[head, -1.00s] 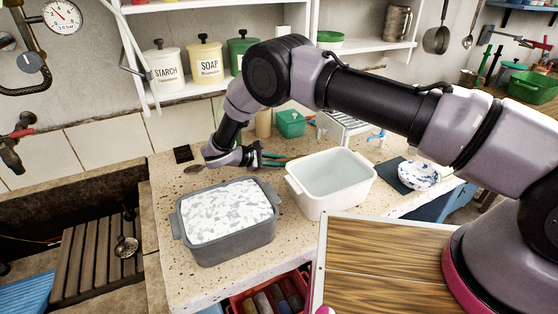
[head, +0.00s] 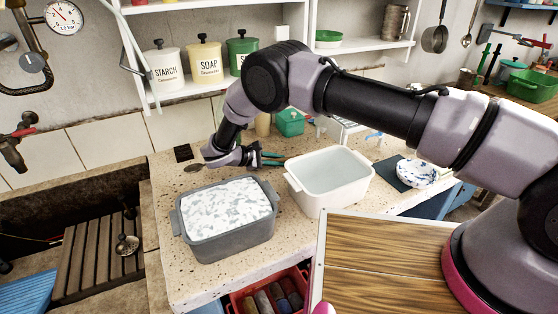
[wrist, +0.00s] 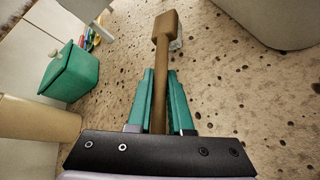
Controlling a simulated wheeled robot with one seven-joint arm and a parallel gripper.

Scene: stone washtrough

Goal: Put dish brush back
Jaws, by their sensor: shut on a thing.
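The dish brush (wrist: 163,48) has a brown wooden handle and a blocky end in the wrist view. My gripper (wrist: 160,85) has teal fingers shut on either side of its handle, and the blocky end sticks out past the fingertips. In the head view my gripper (head: 275,158) is low over the speckled counter, behind the two tubs, with its fingers pointing right. The brush is hardly visible there. I cannot tell whether it touches the counter.
A grey tub (head: 225,240) of foamy water and a white basin (head: 330,175) stand in front of my gripper. A green box (head: 290,122) and a beige cylinder (wrist: 35,125) are close behind. A shelf with canisters (head: 205,65) hangs above.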

